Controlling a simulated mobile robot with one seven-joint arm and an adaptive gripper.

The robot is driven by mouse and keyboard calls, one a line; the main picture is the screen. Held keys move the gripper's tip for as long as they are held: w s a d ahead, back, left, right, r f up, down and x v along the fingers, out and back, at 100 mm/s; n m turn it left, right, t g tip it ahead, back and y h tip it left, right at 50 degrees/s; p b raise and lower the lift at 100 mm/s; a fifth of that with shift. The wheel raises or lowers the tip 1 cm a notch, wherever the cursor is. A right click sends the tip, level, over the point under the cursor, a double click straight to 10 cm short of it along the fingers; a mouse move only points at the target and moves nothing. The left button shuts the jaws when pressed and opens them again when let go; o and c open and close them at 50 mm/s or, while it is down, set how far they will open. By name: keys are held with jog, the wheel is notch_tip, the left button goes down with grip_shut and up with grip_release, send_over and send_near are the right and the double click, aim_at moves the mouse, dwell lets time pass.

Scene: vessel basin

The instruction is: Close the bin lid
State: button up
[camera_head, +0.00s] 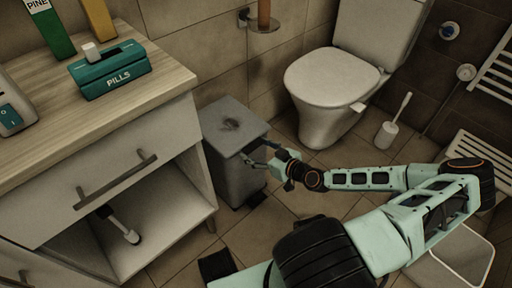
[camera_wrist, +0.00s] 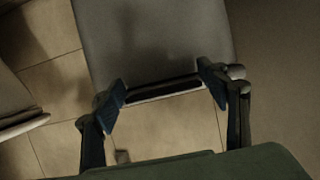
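The grey bin (camera_head: 235,180) stands on the floor between the cabinet and the toilet. Its lid (camera_head: 222,115) lies over the top and looks nearly flat; I cannot tell whether a small gap remains. A dark smudge marks the lid's top. My gripper (camera_head: 262,155) is at the lid's front right edge. In the wrist view the grey lid (camera_wrist: 150,35) fills the upper middle, with a dark strip along its near edge. My gripper (camera_wrist: 162,88) is open there, one finger at each side of that strip, with nothing clearly held between them.
The wooden-topped cabinet (camera_head: 165,75) is close on the bin's left, with an open lower compartment. The toilet (camera_head: 325,85) and a toilet brush (camera_head: 388,132) are to the right. A paper holder (camera_head: 262,25) is on the wall above. Tiled floor lies in front of the bin.

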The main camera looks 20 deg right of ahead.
jog(key=shift+o, duration=1.2)
jog(key=shift+f, duration=0.2)
jog(key=shift+o, duration=0.6)
jog(key=shift+r, duration=0.2)
jog(key=shift+r, duration=5)
